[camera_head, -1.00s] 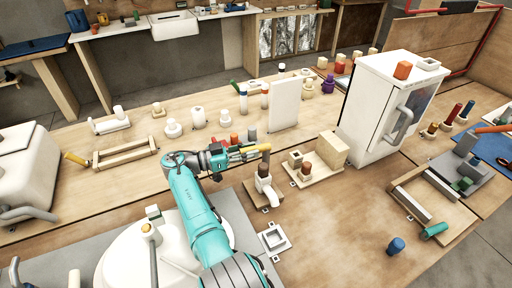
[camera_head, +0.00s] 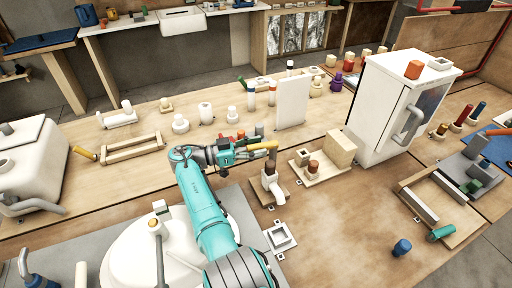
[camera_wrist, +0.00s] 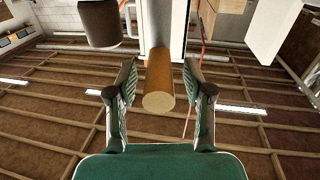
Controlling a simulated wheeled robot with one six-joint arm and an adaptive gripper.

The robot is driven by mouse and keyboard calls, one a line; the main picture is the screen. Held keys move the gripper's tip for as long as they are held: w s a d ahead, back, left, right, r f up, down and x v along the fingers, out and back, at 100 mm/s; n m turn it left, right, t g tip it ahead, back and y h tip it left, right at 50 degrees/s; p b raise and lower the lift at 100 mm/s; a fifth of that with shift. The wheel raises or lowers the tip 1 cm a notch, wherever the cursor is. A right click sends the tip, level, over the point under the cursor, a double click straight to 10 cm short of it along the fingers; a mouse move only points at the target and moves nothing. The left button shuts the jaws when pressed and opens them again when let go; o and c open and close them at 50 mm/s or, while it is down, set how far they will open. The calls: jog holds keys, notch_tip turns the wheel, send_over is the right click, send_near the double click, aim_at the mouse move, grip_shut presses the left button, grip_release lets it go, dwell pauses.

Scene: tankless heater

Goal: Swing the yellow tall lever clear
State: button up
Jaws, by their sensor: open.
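The yellow tall lever (camera_head: 264,145) reaches sideways from the top of a brown post on a white valve-like fitting (camera_head: 270,182) at the middle of the bench. My gripper (camera_head: 246,150) is at the lever's free end, left of the post. In the wrist view my gripper (camera_wrist: 160,72) is open, with one finger on each side of the lever (camera_wrist: 159,88), whose round end faces the camera. Gaps show between the lever and both fingers. The gripper hides part of the lever in the head view.
A white upright panel (camera_head: 292,102) stands behind the lever. A wooden block base (camera_head: 322,168) with small parts lies to its right, and the white heater cabinet (camera_head: 385,105) further right. A square white frame (camera_head: 280,238) lies in front. Bare bench (camera_head: 340,220) is at front right.

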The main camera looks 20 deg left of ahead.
notch_tip(320, 180, up, 10)
jog(key=shift+f, duration=0.15)
dwell(0.3)
